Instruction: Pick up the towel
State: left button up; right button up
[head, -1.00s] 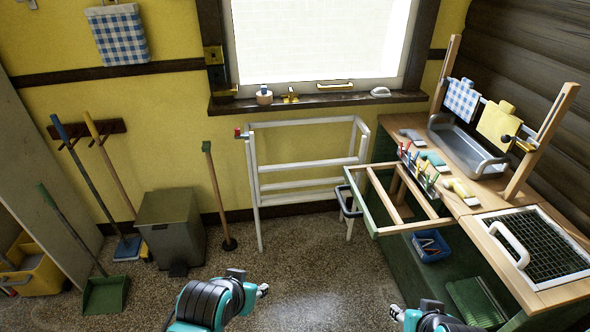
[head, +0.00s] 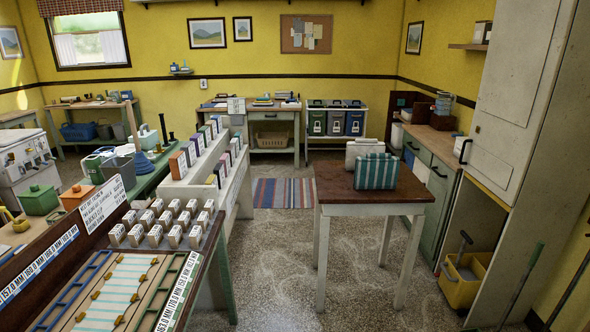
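A teal-and-white striped item (head: 376,172), which looks like a folded towel, stands on the brown-topped table (head: 333,191) right of centre. A cream item (head: 362,151) stands just behind it and is partly hidden by it. I cannot tell for sure that either is cloth. Neither of my grippers shows in the head view.
A long counter at left holds rows of small boxes (head: 172,212) and trays. A striped rug (head: 284,192) lies on the floor between counter and table. A tall pale cabinet (head: 510,90) and a yellow bucket (head: 466,280) stand at right. The speckled floor before the table is clear.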

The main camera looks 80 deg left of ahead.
aim_at(374, 171)
jog(key=u, duration=2.15)
jog(key=z, duration=3.25)
jog(key=u, duration=3.25)
jog(key=i+l+u, duration=0.15)
jog(key=i, duration=0.35)
jog(key=i+l+u, duration=0.2)
jog(key=i, duration=0.3)
jog(key=i+l+u, duration=0.15)
jog(key=i+l, duration=0.2)
jog(key=i, duration=0.15)
